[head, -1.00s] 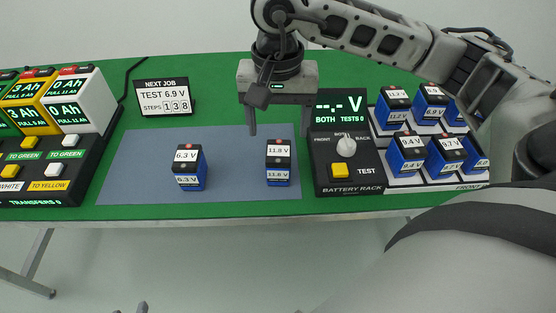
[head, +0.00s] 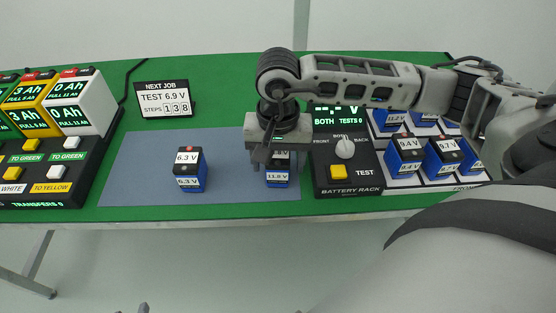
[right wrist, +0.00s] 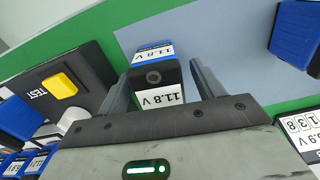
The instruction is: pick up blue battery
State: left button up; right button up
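A blue battery (head: 278,181) with 11.8 V labels stands on the grey mat (head: 235,190), its upper part partly hidden by my right gripper (head: 268,166). In the right wrist view the same battery (right wrist: 155,76) stands between the two fingers of my right gripper (right wrist: 160,88). The fingers are apart, with a visible gap on the right side. A second blue battery (head: 189,171), marked 6.3 V, stands upright to the left on the mat. Two small grey tips show at the bottom edge of the head view, perhaps my left gripper; their state is unclear.
The battery rack's control box (head: 347,170), with a knob and yellow button, stands close right of the gripper. Several blue batteries (head: 405,155) fill the rack. A job sign (head: 163,100) stands behind the mat. White and yellow units (head: 78,105) stand at left.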

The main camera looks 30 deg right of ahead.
jog(key=c, duration=1.2)
jog(key=shift+r, duration=0.15)
